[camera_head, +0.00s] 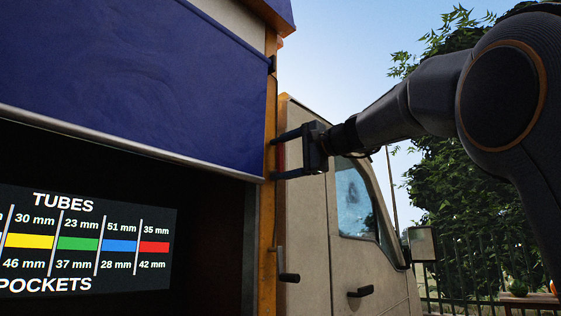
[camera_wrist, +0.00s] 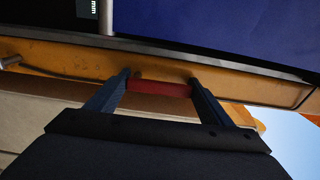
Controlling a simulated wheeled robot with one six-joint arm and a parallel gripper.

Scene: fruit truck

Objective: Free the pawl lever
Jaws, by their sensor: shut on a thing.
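My gripper (camera_head: 273,156) reaches the orange post beside the truck's opening, with one finger above the other. In the wrist view my gripper (camera_wrist: 160,80) has its two fingers at both ends of a short red bar (camera_wrist: 160,89), which I take to be the pawl lever. The jaws are shut on it. The bar lies across the gap against the orange post (camera_wrist: 90,63). How it is fixed to the post is hidden.
A blue shutter (camera_head: 150,85) with a grey bottom edge hangs partly down over the dark opening. A sign (camera_head: 85,245) about tubes and pockets stands inside. A dark-gripped handle (camera_head: 289,277) is lower on the post. The cream cab (camera_head: 310,220) is to the right.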

